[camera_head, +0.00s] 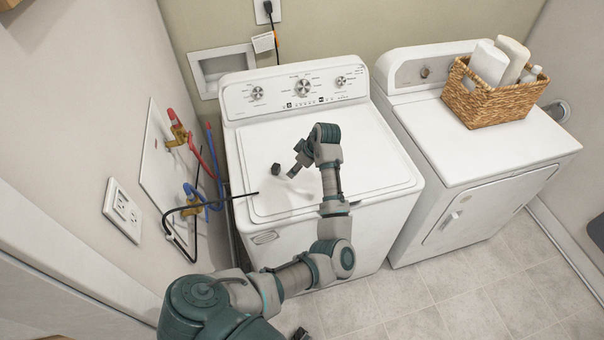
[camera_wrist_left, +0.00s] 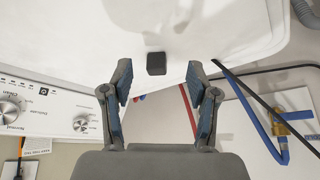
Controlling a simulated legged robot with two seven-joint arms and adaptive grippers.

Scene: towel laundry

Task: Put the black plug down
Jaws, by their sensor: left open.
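The black plug (camera_head: 276,169) is a small dark block at the washer's lid, left of my left gripper (camera_head: 297,160) in the head view. In the left wrist view the plug (camera_wrist_left: 156,63) shows against the white lid, just beyond the gap between the fingertips. My left gripper (camera_wrist_left: 158,72) is open, its fingers apart with a clear gap to the plug on both sides. The plug appears to rest on the lid of the washer (camera_head: 375,165).
A black cord (camera_head: 240,196) reaches over the washer's left edge from the wall valves (camera_head: 180,135). The washer's control panel (camera_head: 300,92) stands at the back. A dryer (camera_head: 430,130) with a wicker basket (camera_head: 490,102) is on the right. Most of the lid is clear.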

